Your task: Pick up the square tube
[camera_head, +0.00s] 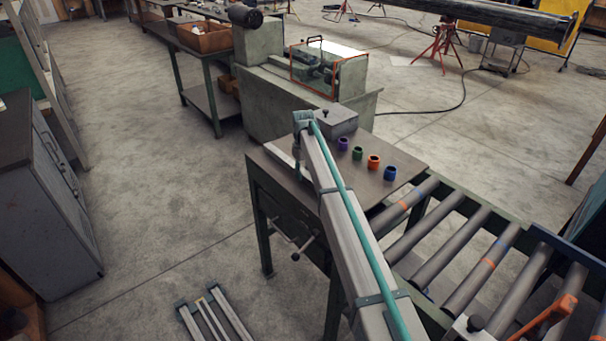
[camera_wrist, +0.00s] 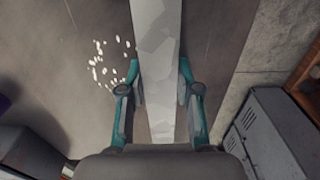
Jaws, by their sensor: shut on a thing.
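The square tube (camera_wrist: 158,50) is a long pale grey bar that runs up the middle of the wrist view, between the two teal fingers of my gripper (camera_wrist: 159,85). The fingers are shut on it, one on each side. Its far end runs out of the top of that view. In the head view, my arm covers much of the work table, and a pale strip (camera_head: 284,154) shows at its left. I cannot tell for sure that this strip is the tube. I cannot tell whether the tube touches the table.
The work table (camera_head: 405,166) holds a grey box (camera_head: 333,121) and several small coloured rings, among them an orange one (camera_head: 374,162). A roller conveyor (camera_head: 470,262) adjoins it at right. Metal bars (camera_head: 214,312) lie at lower left. White chips (camera_wrist: 97,63) lie left of the tube.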

